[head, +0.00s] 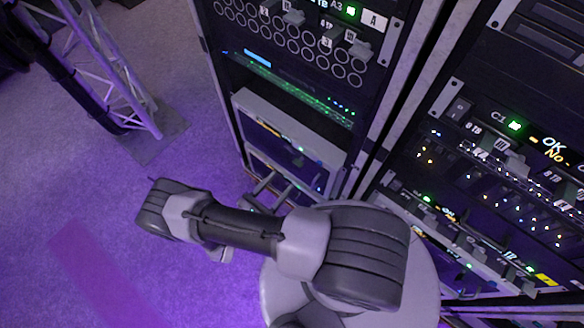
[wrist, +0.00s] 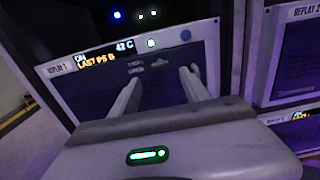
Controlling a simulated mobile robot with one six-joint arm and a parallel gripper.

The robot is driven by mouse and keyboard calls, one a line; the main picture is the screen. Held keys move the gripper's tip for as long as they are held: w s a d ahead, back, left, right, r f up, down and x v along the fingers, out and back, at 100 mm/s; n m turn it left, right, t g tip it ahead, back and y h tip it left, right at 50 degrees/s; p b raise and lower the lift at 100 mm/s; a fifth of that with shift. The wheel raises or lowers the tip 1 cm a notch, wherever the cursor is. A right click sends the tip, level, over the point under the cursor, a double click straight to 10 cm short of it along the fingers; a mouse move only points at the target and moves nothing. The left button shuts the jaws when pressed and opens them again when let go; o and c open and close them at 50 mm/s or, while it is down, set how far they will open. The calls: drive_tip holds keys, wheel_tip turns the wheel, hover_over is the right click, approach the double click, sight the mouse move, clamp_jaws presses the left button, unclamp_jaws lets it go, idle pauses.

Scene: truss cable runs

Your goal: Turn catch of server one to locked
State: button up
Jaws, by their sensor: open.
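A server front marked "REPLAY 1" (wrist: 103,95) fills the middle of the wrist view, with a grey frame and a dark panel. Its small display (wrist: 95,58) reads "ON", "42 C" and "LAST PS B". Small lettering that seems to include "OPEN" is on the panel, with a small grey piece, possibly the catch (wrist: 160,62), beside it. The catch's exact position is too blurred to tell. My gripper (wrist: 160,76) is open and empty, its fingers pointing at the panel on either side of this piece. In the head view my gripper (head: 273,188) is low before the left rack.
A second unit marked "REPLAY 2" (wrist: 295,75) stands at the right in the wrist view. In the head view, another rack (head: 490,170) with lit units is at the right. A truss leg on a base plate (head: 150,140) is at the left. Open carpet (head: 60,190) lies left.

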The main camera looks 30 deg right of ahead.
drive_tip(key=x, duration=0.7)
drive_tip(key=shift+d+b, duration=0.3)
drive_tip(key=shift+b, duration=0.1)
drive_tip(key=shift+w, duration=0.1)
clamp_jaws()
